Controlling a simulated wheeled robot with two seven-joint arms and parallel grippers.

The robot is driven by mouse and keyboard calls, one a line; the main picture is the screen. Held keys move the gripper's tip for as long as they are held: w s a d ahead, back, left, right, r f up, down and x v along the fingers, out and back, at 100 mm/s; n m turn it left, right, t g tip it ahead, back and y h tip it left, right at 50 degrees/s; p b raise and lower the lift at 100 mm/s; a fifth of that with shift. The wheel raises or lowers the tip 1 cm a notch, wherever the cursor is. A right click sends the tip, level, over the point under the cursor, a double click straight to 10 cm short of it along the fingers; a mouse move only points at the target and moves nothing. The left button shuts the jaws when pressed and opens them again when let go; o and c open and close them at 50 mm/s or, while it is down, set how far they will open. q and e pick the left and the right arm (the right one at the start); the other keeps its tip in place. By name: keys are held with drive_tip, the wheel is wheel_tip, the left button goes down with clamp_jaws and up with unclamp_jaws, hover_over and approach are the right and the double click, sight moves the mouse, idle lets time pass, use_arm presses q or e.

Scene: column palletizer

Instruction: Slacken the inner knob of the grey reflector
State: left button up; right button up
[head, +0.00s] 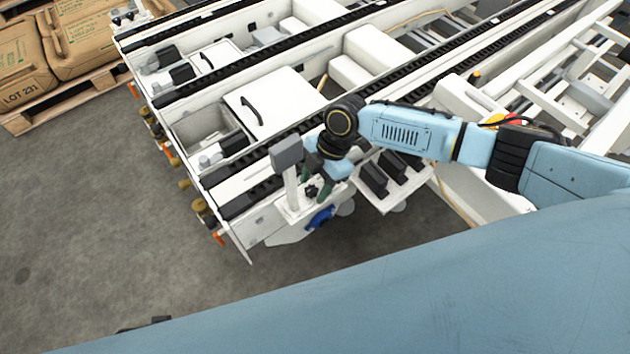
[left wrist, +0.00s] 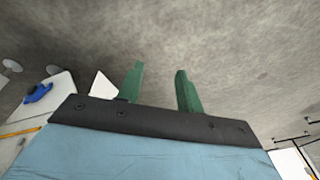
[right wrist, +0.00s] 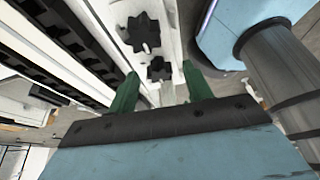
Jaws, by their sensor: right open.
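The grey reflector (head: 287,152) is a dark grey box on a white post by the conveyor's near end. A black star knob (head: 311,192) sits on the white bracket beside the post. The right wrist view shows two black star knobs in line, one nearer (right wrist: 158,68) and one farther (right wrist: 144,32); I cannot tell which is the inner one. My right gripper (head: 315,184) is open above the bracket, its green fingers on either side of the nearer knob, with no visible contact. My left gripper (left wrist: 159,70) is open and empty over the floor.
A white tray with dark blocks (head: 374,180) stands close right. Conveyor rails (head: 240,195) lie behind. Grey floor (head: 120,230) is clear at left.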

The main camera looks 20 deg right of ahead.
drive_tip(key=shift+r, duration=0.15)
drive_tip(key=shift+w+d+r, duration=0.1)
drive_tip(key=shift+d+r, duration=0.05)
drive_tip(key=shift+r, duration=0.15)
use_arm(q)
drive_tip(key=s+a+f+p, duration=0.2)
drive_tip(key=s+f+p, duration=0.1)
drive_tip(key=s+f, duration=0.3)
drive_tip(key=shift+s+f+g+p, duration=0.3)
drive_tip(key=shift+s+f+p, duration=0.1)
drive_tip(key=shift+f, duration=0.4)
use_arm(e)
drive_tip(key=v, duration=1.2)
drive_tip(key=shift+d+r, duration=0.15)
drive_tip(key=shift+r, duration=0.1)
drive_tip(key=shift+f, duration=0.1)
